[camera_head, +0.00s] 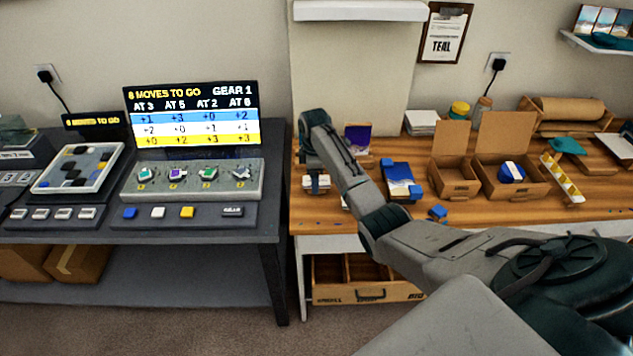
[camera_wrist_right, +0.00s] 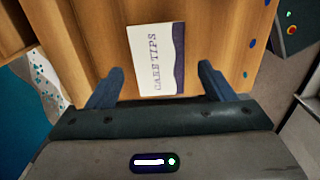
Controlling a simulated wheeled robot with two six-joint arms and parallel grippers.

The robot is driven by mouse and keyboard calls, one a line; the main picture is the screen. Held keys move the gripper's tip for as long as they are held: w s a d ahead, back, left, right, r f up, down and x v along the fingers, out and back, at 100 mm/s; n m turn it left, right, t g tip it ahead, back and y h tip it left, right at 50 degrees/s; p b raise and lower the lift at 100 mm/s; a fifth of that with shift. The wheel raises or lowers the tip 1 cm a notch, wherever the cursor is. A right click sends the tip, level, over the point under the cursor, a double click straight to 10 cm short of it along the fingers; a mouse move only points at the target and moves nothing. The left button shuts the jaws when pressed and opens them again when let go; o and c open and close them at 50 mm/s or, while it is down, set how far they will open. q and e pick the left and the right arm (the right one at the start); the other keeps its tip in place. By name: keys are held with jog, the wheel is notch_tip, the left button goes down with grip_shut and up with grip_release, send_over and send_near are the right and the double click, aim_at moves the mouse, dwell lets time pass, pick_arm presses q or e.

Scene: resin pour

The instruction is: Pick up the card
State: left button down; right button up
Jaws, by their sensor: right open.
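The card (camera_wrist_right: 152,62) lies flat on the wooden bench top in the right wrist view. It is white with the printed words "CARE TIPS" and a dark purple wavy band along its right edge. My right gripper (camera_wrist_right: 160,70) is open, with one blue finger on each side of the card's near part and a gap to each side. I cannot tell how high the fingers are above it. In the head view my right arm reaches to the bench's left end, and I cannot make out the card clearly there. My left gripper is not in view.
The wooden bench (camera_head: 480,211) also holds a purple-and-white upright card (camera_head: 357,138), a blue-cornered piece (camera_head: 398,180) and open cardboard boxes (camera_head: 455,178). A dark table (camera_head: 200,231) with a screen (camera_head: 190,115) stands left, across a narrow gap.

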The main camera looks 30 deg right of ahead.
jog(key=shift+f, duration=0.25)
dwell(0.3)
jog(key=c, duration=0.8)
